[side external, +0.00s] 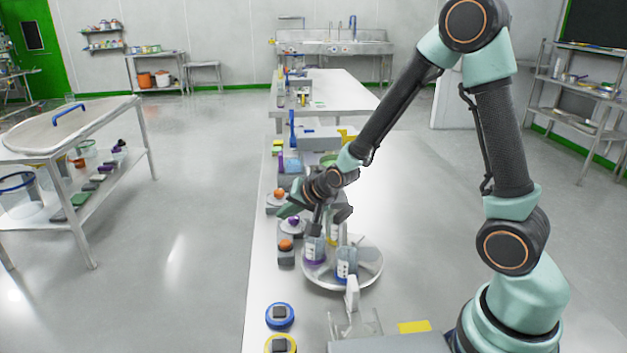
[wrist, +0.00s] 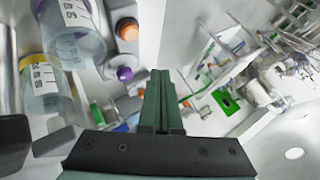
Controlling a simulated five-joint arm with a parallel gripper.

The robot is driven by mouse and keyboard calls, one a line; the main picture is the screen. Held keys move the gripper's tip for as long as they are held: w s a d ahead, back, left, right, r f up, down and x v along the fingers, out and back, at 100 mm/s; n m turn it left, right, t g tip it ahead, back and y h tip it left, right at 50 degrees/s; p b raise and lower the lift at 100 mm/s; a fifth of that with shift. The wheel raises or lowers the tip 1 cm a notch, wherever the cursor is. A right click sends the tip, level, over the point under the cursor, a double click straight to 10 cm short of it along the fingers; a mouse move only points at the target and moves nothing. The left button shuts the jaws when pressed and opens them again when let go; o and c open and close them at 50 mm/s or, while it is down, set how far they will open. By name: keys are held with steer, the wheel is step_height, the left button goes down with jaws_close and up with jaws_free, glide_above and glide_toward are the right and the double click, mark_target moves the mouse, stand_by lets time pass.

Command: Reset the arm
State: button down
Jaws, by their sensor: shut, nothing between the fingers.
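My gripper (side external: 292,211) is at the left edge of the long white table, just above and left of a round metal tray (side external: 360,278). In the wrist view its green fingers (wrist: 163,100) are together with nothing between them. Bottles with blue, purple and yellow markings stand on the tray; the blue one (side external: 346,264) is in front and the purple one (side external: 313,251) is behind it to the left. The wrist view shows labelled bottles (wrist: 72,32) close by on the left. My arm partly hides the bottles at the back of the tray.
Grey blocks with orange knobs (side external: 286,250) and a purple knob (side external: 293,222) line the table's left edge. Blue (side external: 281,314) and yellow (side external: 281,345) round pieces lie in front. A clear stand (side external: 354,318) is near the tray. The table's right half is clear.

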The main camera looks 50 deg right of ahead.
steer(key=s+a+r+n+g, duration=0.3)
steer(key=s+r+n, duration=0.7)
steer(key=s+r, duration=0.4)
steer(key=s, duration=0.4)
steer(key=shift+s+a+r+n+g+y, duration=0.15)
steer(key=shift+r+n+g+y, duration=0.05)
steer(key=shift+n+g+y, duration=0.1)
stand_by(2.7)
steer(key=w+d+f+m+t, duration=0.1)
steer(key=w+f+m, duration=0.4)
steer(key=w, duration=0.4)
steer(key=w+d+f+m+t, duration=0.2)
steer(key=w+f+m, duration=0.3)
steer(key=w, duration=0.4)
steer(key=shift+w+f+m+t, duration=0.2)
steer(key=shift+f+m+t, duration=0.1)
steer(key=shift+f, duration=0.05)
steer(key=shift+d, duration=0.1)
